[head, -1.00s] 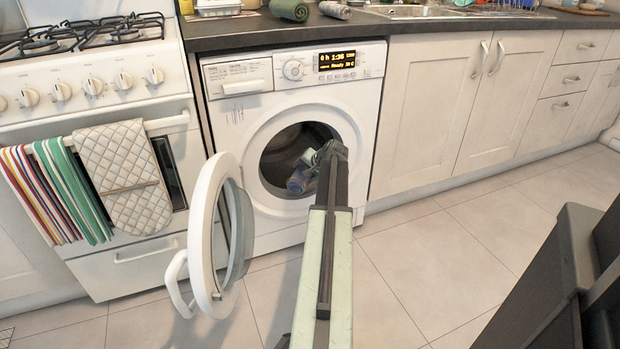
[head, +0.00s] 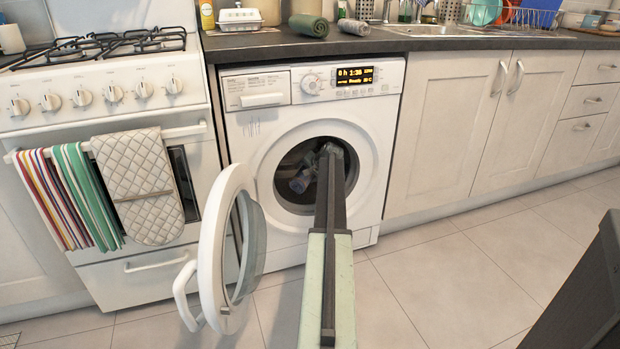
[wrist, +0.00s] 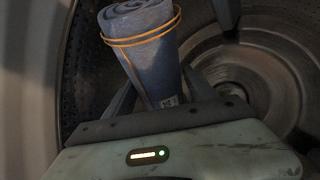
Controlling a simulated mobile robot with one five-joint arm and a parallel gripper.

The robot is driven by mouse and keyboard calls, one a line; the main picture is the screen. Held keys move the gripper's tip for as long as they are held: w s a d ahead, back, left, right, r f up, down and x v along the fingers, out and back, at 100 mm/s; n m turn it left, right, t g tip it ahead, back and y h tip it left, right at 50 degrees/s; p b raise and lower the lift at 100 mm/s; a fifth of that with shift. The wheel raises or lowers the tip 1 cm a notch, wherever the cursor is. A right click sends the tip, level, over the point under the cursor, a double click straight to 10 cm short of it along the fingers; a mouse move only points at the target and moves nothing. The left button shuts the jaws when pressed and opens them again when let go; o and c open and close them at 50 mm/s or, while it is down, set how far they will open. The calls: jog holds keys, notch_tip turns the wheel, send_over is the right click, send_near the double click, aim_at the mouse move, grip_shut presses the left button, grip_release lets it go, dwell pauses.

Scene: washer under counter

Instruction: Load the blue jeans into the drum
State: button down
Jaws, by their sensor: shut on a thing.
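The blue jeans (wrist: 150,60) are a rolled bundle with yellow-orange bands around it, seen large in the wrist view. In the head view the jeans (head: 300,182) show small and dim inside the drum opening. My gripper (wrist: 150,88) is shut on the jeans and holds them tilted inside the dark metal drum (wrist: 225,50). The lower part of the roll and the gripper's contact are partly hidden by my wrist. The washer (head: 245,135) stands under the counter, and its round door (head: 212,250) is swung wide open to the left.
A stove (head: 100,100) with hanging towels (head: 140,185) stands left of the washer. White cabinets (head: 450,130) are on the right. A green roll (head: 308,28) and a grey roll (head: 354,31) lie on the counter (head: 420,44). The tiled floor (head: 430,280) in front is clear.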

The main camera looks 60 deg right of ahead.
jog(key=shift+w+d, duration=0.15)
jog(key=shift+w, duration=0.1)
jog(key=shift+c, duration=1.1)
grip_release()
jog(key=shift+r, duration=0.1)
